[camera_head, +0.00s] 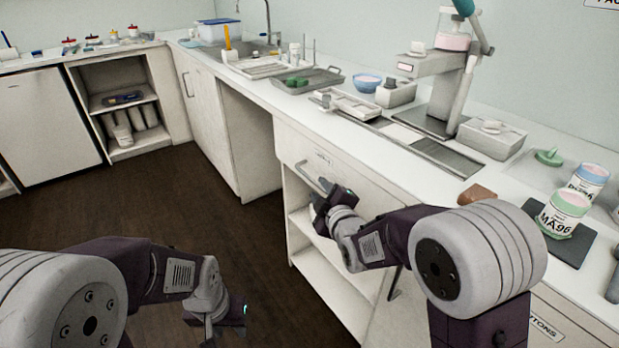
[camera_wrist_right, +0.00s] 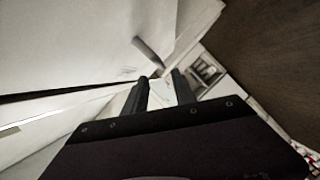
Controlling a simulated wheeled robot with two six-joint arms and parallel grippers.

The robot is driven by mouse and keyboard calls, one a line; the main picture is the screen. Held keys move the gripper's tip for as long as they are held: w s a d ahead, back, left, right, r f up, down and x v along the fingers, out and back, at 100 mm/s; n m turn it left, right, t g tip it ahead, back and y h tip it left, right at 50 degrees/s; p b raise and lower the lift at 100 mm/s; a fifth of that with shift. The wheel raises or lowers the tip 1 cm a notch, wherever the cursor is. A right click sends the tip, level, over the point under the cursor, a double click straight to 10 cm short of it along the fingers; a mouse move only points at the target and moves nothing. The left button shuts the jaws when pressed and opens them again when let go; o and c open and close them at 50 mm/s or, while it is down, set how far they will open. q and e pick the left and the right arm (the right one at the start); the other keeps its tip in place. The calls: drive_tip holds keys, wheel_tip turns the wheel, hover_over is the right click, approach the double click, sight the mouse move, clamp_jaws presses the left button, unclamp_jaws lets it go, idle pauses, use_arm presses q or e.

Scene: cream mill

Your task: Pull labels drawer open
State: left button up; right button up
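The drawer (camera_head: 345,177) under the long counter has a pale front with a bar handle (camera_head: 310,178) and a small label plate too small to read. Its front looks about flush with the cabinet. My right gripper (camera_head: 324,200) is at the handle's right end. In the right wrist view the grey handle (camera_wrist_right: 148,50) runs toward the gap between my right fingertips (camera_wrist_right: 158,80). The fingers stand apart; I cannot tell whether they touch the handle. My left gripper (camera_head: 218,328) hangs low over the floor, away from the drawer, its fingers unclear.
Open shelves (camera_head: 315,240) lie below the drawer. The counter above holds a mill machine (camera_head: 440,85), a tub (camera_head: 565,212) and trays. Another drawer (camera_head: 545,325) is at lower right. The dark floor (camera_head: 275,290) is clear before the cabinets.

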sight(313, 182)
drive_tip(key=x, duration=0.3)
drive_tip(key=b+x, duration=0.1)
drive_tip(key=x, duration=0.5)
drive_tip(key=shift+s+f+b, duration=0.1)
drive_tip(key=shift+f+b, duration=0.15)
drive_tip(key=shift+b, duration=0.1)
drive_tip(key=shift+d, duration=0.1)
drive_tip(key=shift+c, duration=0.3)
clamp_jaws()
idle(0.4)
